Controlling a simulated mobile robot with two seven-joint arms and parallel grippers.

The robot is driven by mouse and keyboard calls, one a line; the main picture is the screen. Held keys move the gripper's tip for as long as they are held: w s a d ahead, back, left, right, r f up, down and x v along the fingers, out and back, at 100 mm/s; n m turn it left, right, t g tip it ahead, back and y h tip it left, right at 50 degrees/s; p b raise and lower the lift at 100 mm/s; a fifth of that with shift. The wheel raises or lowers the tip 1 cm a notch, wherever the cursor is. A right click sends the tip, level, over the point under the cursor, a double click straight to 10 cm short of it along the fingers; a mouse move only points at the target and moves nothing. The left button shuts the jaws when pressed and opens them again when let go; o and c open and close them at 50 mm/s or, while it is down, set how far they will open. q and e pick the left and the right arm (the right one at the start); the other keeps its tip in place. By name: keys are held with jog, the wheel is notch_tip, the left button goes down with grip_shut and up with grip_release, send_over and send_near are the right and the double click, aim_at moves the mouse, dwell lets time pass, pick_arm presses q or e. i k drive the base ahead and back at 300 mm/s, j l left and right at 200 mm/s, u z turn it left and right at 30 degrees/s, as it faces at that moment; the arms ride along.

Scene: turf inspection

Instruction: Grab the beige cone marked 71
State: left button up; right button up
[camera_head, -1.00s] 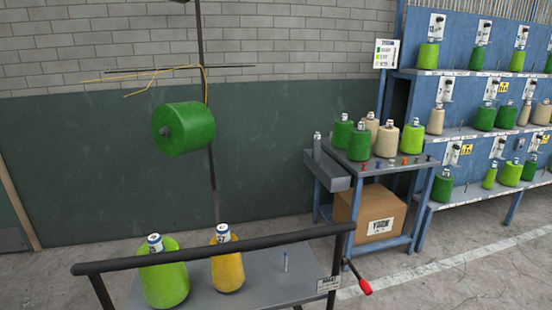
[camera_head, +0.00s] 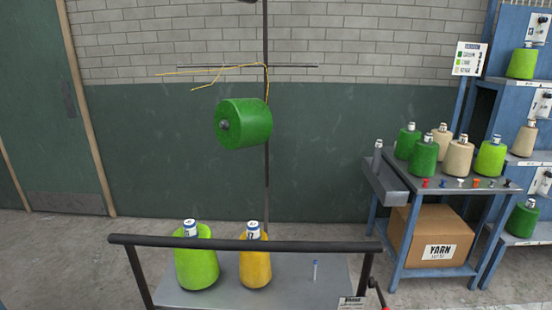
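Two beige cones stand among green and lime cones on the blue-legged side table at the right: a front beige cone (camera_head: 458,159) and a rear beige cone (camera_head: 440,139), partly hidden. Another beige cone (camera_head: 525,141) stands on the middle level of the blue shelf at the right edge. The labels are too small for me to read, so I cannot tell which is marked 71. Neither of my grippers is in view.
A grey cart (camera_head: 315,295) with a dark rail stands in front, holding a lime cone (camera_head: 196,264), a yellow cone (camera_head: 254,263) and a pen. A green cone (camera_head: 246,123) hangs on a stand behind it. A yarn box (camera_head: 434,236) sits under the side table.

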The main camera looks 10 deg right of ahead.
aim_at(442, 136)
jog(key=l+u, duration=0.25)
jog(key=l, duration=0.15)
jog(key=l+u, duration=0.25)
jog(key=l, duration=0.15)
jog(key=l+u, duration=0.3)
jog(key=l, duration=0.5)
jog(key=l+u, duration=0.25)
jog(key=l, duration=0.6)
jog(key=l+u, duration=0.25)
jog(key=l, duration=0.55)
jog(key=k+l+u, duration=0.1)
jog(key=l+u, duration=0.15)
jog(key=l, duration=0.55)
jog(key=l+u, duration=0.25)
jog(key=l, duration=0.6)
